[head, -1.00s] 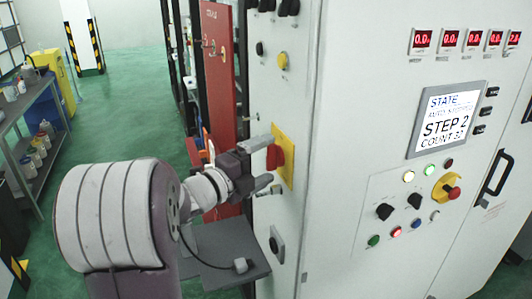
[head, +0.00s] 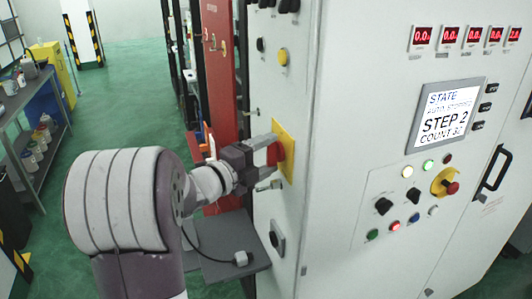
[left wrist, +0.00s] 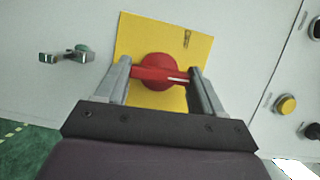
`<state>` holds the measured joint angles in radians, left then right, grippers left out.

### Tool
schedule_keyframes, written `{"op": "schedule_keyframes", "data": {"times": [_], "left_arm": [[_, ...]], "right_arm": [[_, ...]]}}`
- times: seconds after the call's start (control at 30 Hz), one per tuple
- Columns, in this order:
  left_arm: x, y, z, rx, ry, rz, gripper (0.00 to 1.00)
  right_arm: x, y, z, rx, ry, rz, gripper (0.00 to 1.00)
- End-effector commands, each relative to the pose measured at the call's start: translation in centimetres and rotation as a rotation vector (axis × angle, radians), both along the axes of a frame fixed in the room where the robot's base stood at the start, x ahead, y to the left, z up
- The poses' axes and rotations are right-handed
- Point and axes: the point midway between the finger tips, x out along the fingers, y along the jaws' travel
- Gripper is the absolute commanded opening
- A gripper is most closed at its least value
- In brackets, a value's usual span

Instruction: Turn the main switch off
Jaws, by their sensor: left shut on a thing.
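The main switch is a red rotary knob (left wrist: 160,72) on a yellow plate (left wrist: 150,36), fixed to the side of the grey cabinet. In the head view the red knob (head: 274,153) and yellow plate (head: 287,150) are partly hidden by my gripper. My left gripper (head: 270,163) reaches the knob from the left. In the left wrist view its two fingers (left wrist: 160,77) stand on either side of the knob's handle bar, shut on it. The bar lies nearly level across that picture. My right gripper is not in view.
A control panel with a screen (head: 446,116), lamps and a red emergency button (head: 452,188) is on the cabinet front. A small grey shelf (head: 225,240) juts out below my gripper. A side table with bottles (head: 35,115) stands at left.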

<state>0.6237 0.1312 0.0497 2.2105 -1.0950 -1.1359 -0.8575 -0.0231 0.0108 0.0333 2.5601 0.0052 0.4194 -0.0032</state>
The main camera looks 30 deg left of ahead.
Motion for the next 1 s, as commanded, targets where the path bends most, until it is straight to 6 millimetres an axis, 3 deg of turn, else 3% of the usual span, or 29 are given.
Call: {"op": "schedule_keyframes", "data": {"times": [0.53, 1.0], "left_arm": [[0.0, 0.1, 1.1, -0.352, 0.305, 0.001, 0.38], [0.1, 0.1, 1.0, -0.639, 0.55, 0.001, 0.37]], "right_arm": [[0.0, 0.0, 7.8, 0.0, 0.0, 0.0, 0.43], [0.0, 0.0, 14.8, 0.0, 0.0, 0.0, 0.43]]}}
